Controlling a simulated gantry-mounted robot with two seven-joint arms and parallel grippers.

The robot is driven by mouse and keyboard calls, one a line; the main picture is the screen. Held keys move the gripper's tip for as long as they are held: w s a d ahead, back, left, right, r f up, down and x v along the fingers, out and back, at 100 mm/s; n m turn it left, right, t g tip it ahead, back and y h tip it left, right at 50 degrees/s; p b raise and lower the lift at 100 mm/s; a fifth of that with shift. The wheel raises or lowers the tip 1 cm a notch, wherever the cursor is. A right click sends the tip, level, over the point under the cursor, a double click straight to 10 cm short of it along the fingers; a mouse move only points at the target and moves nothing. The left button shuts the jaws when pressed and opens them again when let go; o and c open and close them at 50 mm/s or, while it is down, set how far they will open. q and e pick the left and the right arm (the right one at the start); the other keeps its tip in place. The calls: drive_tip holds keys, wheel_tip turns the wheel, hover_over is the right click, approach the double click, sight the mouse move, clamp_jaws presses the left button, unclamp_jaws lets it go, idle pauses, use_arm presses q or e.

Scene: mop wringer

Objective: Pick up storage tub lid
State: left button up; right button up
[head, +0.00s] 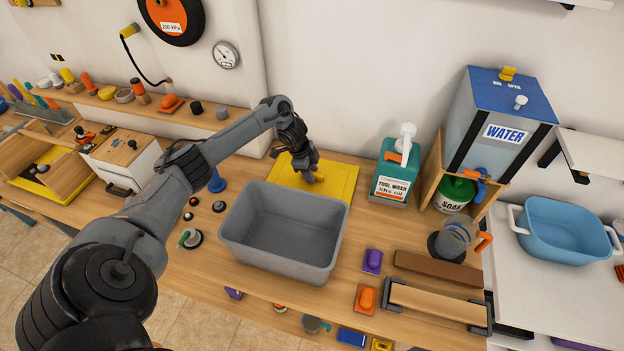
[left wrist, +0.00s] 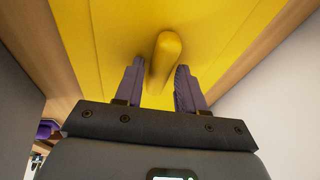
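The yellow storage tub lid (head: 341,181) lies flat on the wooden bench, behind the grey tub (head: 268,261). In the left wrist view the lid (left wrist: 100,40) fills the upper part, with its rounded yellow handle (left wrist: 166,52) near the middle. My left gripper (head: 311,178) is down over the lid. In the left wrist view its two purple fingers (left wrist: 158,76) are apart, one on each side of the handle's near end. Gaps show between the handle and both fingers. My right gripper is not in view.
The open, empty grey tub stands just in front of the lid. A green tool wash bottle (head: 393,176) stands right of the lid, near the water dispenser (head: 497,125). A purple block (head: 372,261) and an orange one (head: 366,298) lie right of the tub.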

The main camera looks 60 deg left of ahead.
use_arm(q)
clamp_jaws()
